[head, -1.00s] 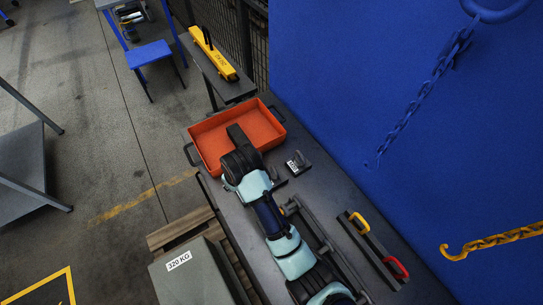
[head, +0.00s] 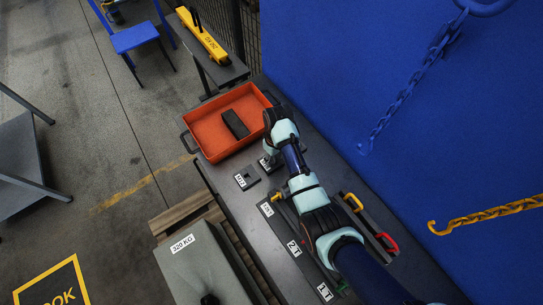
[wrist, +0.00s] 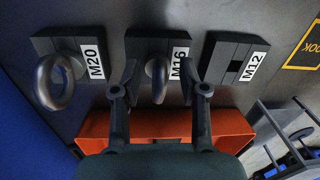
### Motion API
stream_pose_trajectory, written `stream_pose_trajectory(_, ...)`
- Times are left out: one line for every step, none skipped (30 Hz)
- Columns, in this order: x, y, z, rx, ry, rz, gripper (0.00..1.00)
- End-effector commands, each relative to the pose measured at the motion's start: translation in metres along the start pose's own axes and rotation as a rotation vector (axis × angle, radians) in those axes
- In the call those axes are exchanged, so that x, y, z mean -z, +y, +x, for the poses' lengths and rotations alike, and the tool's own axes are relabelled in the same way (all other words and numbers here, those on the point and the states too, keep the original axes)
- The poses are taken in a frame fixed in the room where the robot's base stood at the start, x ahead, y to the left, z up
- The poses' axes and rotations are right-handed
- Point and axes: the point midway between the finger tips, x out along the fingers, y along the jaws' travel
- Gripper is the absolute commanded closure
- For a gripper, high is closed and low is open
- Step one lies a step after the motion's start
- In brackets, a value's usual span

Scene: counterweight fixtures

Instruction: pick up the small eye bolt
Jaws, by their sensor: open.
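Three dark holders stand in a row in the wrist view. The M16 holder (wrist: 145,45) in the middle carries a grey eye bolt (wrist: 159,88), its ring seen nearly edge-on. My gripper (wrist: 159,72) is open, one finger on each side of this eye bolt; I cannot tell whether either touches it. The M20 holder (wrist: 80,46) at left carries a larger eye bolt (wrist: 42,82). The M12 holder (wrist: 222,62) at right shows a slot and no bolt; it also shows in the head view (head: 247,177). My arm hides the gripper in the head view.
An orange tray (head: 205,133) with a dark block (head: 235,123) lies beyond the holders. Labelled slots (head: 290,240) and a rack with yellow and red handles (head: 370,222) lie nearer. A blue wall (head: 400,60) with hanging chains bounds the right.

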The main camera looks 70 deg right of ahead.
Motion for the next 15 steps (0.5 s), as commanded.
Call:
stream_pose_trajectory(-0.0003,-0.0003,0.0057,0.0,-0.001,0.0,0.57)
stream_pose_trajectory(-0.0003,-0.0003,0.0074,0.0,-0.001,-0.001,0.57)
stream_pose_trajectory(-0.0001,-0.0003,0.0086,0.0,0.0,-0.001,0.57)
stream_pose_trajectory(0.0,-0.0003,0.0088,0.0,0.0,-0.001,0.57)
stream_pose_trajectory(0.0,-0.0003,0.0087,-0.001,0.001,-0.001,0.57)
stream_pose_trajectory(0.0001,-0.0003,0.0084,-0.001,0.001,-0.001,0.57)
stream_pose_trajectory(0.0,-0.0003,0.0084,-0.001,0.001,-0.001,0.57)
stream_pose_trajectory(0.0,-0.0003,0.0083,-0.001,0.001,-0.001,0.57)
stream_pose_trajectory(0.0,-0.0004,0.0083,0.0,0.001,-0.001,0.6)
stream_pose_trajectory(0.0,-0.0004,0.0083,0.0,0.001,-0.001,0.65)
stream_pose_trajectory(0.0,-0.0004,0.0082,0.0,0.001,-0.001,0.7)
stream_pose_trajectory(0.0,-0.0004,0.0082,0.0,0.001,-0.001,0.77)
stream_pose_trajectory(0.0,-0.0004,0.0082,0.0,0.001,-0.001,0.82)
stream_pose_trajectory(-0.0001,-0.0004,0.0082,0.0,0.001,-0.001,0.87)
stream_pose_trajectory(0.0,-0.0004,0.0081,0.0,0.001,-0.001,0.94)
